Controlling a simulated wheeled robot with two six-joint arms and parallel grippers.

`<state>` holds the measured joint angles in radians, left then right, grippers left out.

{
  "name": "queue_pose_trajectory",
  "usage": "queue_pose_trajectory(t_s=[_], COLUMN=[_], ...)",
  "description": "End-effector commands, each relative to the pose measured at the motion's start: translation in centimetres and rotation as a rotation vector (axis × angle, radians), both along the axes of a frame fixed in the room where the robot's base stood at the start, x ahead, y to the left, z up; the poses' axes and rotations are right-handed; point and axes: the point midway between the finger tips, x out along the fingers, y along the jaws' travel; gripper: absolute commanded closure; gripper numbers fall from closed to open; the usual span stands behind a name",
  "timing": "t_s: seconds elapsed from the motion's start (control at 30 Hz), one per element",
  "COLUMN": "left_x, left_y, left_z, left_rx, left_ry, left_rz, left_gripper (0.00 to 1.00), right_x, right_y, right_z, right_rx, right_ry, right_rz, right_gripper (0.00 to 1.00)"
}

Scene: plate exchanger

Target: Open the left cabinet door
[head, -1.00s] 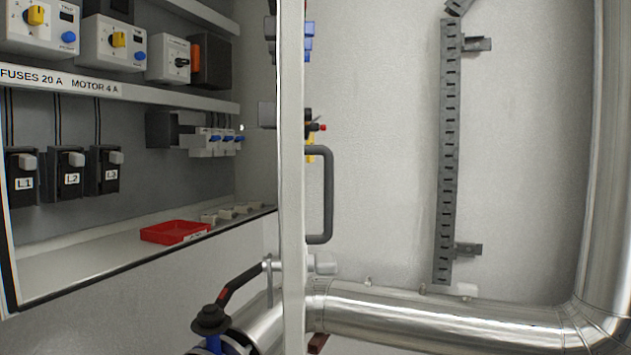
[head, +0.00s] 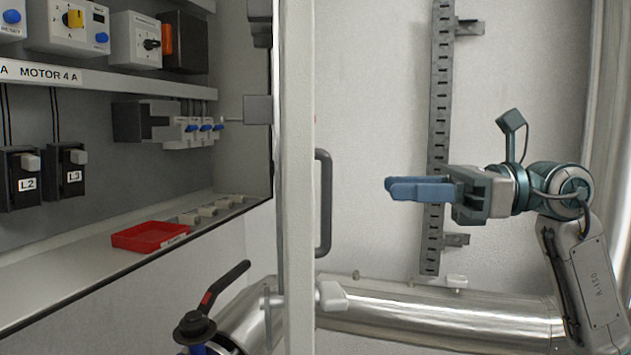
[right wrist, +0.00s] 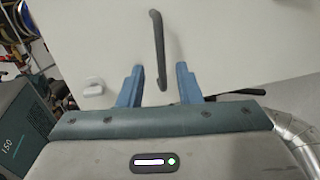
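A white cabinet door (head: 298,150) stands swung out and shows almost edge-on in the head view, with the cabinet interior open to its left. Its dark grey bar handle (head: 325,205) is on the door's right-hand face. My right gripper (head: 389,188) is to the right of the handle, apart from it, with its blue fingers pointing left at it. In the right wrist view the fingers (right wrist: 158,69) are spread with nothing gripped. The handle (right wrist: 157,35) shows ahead, its lower end appearing between the fingers. My left gripper is not in view.
A silver pipe (head: 440,318) runs below the handle and right arm. A valve with a black lever (head: 228,283) is below the cabinet. A slotted grey rail (head: 437,100) is on the wall behind the gripper. A red tray (head: 150,236) lies in the cabinet.

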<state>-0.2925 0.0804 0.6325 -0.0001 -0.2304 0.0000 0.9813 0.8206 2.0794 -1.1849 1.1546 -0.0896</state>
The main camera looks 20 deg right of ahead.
Motion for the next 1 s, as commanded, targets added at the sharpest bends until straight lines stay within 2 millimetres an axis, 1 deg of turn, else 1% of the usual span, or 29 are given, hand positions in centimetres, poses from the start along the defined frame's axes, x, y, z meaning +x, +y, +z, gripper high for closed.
queue_pose_trajectory(t_s=[0.17,0.33,0.7,0.9,1.0], left_x=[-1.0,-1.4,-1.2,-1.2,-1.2], left_y=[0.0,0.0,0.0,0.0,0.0], left_z=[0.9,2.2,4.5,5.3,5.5], left_rx=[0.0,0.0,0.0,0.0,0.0], left_ry=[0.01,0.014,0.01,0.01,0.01], left_rz=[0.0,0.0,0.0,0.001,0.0], left_gripper=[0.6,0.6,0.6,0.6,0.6], right_x=[0.4,1.1,2.6,3.3,3.4], right_y=[1.3,3.3,7.6,9.3,9.8], right_z=[0.2,0.4,0.3,0.2,0.1], right_rx=[-0.002,0.003,0.006,0.005,0.004], right_ry=[-0.002,0.001,0.002,0.001,0.002], right_rz=[0.004,0.007,0.006,0.005,0.004], right_gripper=[0.69,0.69,0.69,0.69,0.69])
